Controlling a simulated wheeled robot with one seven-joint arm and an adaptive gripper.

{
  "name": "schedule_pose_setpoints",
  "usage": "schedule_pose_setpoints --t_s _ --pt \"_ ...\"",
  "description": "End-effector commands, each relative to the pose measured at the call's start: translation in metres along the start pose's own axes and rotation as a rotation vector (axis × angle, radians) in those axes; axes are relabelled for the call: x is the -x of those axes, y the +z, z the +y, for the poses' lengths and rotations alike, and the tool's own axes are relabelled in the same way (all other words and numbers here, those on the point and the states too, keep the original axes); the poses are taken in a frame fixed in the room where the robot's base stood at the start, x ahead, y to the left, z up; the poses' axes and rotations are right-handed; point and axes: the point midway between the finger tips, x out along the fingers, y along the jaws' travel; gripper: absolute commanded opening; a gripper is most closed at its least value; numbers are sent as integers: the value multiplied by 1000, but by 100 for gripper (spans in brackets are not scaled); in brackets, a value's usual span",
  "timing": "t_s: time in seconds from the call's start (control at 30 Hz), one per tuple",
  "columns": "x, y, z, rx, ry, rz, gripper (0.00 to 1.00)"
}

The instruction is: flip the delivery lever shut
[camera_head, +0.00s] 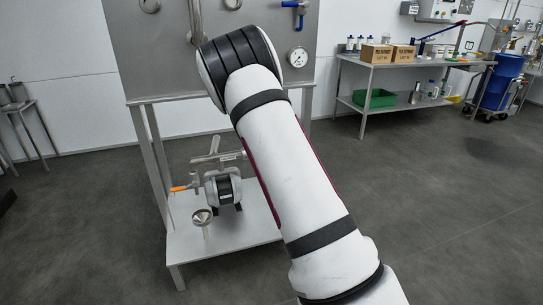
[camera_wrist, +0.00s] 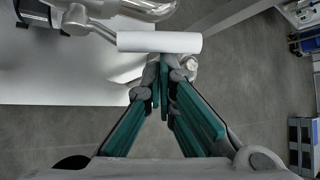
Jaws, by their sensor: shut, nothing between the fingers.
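An orange-handled lever (camera_head: 183,188) sticks out to the left from the pipework above a small pump (camera_head: 223,188) on the low shelf. A blue-handled valve (camera_head: 296,5) is high on the grey panel. No label shows which is the delivery lever. In the wrist view my gripper (camera_wrist: 164,62) is shut and empty, its teal fingers together. A white cylindrical bar (camera_wrist: 160,42) on a grey rod lies across the view just beyond the fingertips; I cannot tell whether they touch. My gripper is hidden behind my arm in the head view.
The grey panel (camera_head: 160,60) with gauges stands behind. A bench with boxes (camera_head: 376,53) and a blue bin (camera_head: 500,82) are at the back right. The floor at right is clear.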

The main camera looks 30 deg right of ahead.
Motion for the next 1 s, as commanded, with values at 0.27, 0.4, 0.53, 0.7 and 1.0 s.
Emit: schedule_pose_setpoints --t_s 0.27,0.4,0.53,0.7,1.0 --pt "18 7 -2 123 -137 -3 0" --pt "26 13 -2 207 -238 -4 0" --pt "32 18 0 288 -333 -4 0" --pt "38 24 4 389 -458 -5 0" --pt "47 33 15 551 -652 -6 0"
